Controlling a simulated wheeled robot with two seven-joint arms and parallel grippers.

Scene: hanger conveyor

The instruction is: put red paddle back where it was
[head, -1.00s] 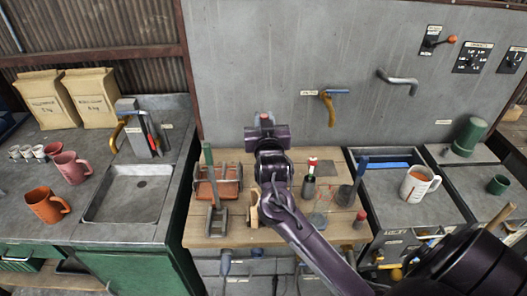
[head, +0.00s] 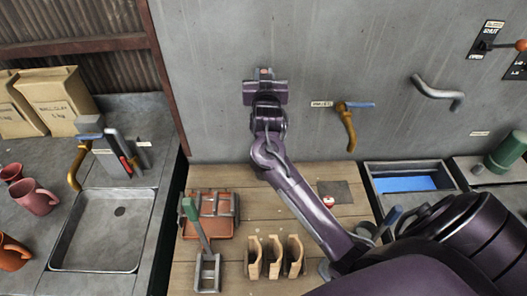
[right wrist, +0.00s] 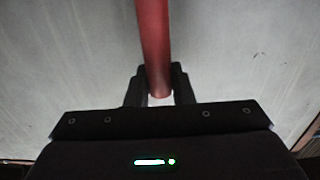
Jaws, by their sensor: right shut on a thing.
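My right gripper (head: 265,84) is raised in front of the grey wall, above the back of the wooden bench. In the right wrist view the gripper (right wrist: 157,88) is shut on a red bar, the red paddle (right wrist: 153,45), which runs up from between the two fingers. Its far end is outside that view. In the head view only a small reddish spot of it (head: 264,71) shows above the gripper; the rest is hidden. Pale wooden holders (head: 272,262) stand at the front of the bench. My left gripper is not in view.
A green-handled tool (head: 195,225) stands by a terracotta block (head: 213,212) on the bench. A brass tap with a blue handle (head: 347,120) and a grey pipe (head: 437,93) stick out of the wall. A sink (head: 100,230) lies left.

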